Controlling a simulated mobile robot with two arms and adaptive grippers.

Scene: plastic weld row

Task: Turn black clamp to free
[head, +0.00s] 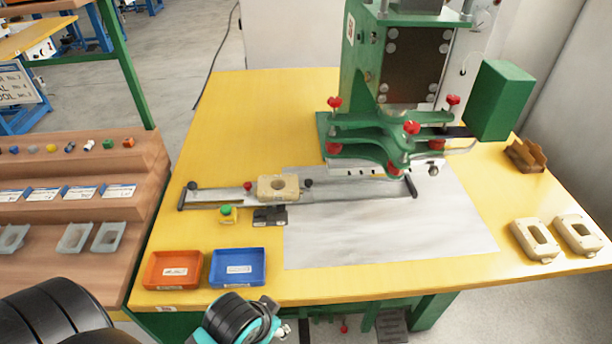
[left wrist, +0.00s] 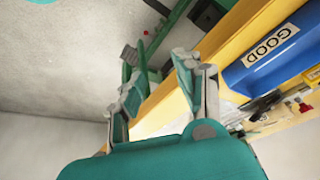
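A small black knob (head: 308,183), which looks like the black clamp, stands at the right end of a beige part (head: 278,188). That part sits on a metal slide rail (head: 350,188) on the yellow table. A red knob (head: 248,186) stands on the part's left side. The black knob's exact turn is too small to tell. My left gripper (left wrist: 157,75) is open and empty in the left wrist view, beside the table's front edge. In the head view my left wrist is at the bottom, well short of the rail. My right gripper is not in view.
An orange tray (head: 151,283) and a blue tray (head: 214,282), labelled GOOD in the wrist view (left wrist: 235,78), lie at the front left. A green button (head: 228,212) and black block (head: 270,222) sit before the rail. A green press (head: 362,130) stands behind. Beige parts (head: 522,252) lie right.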

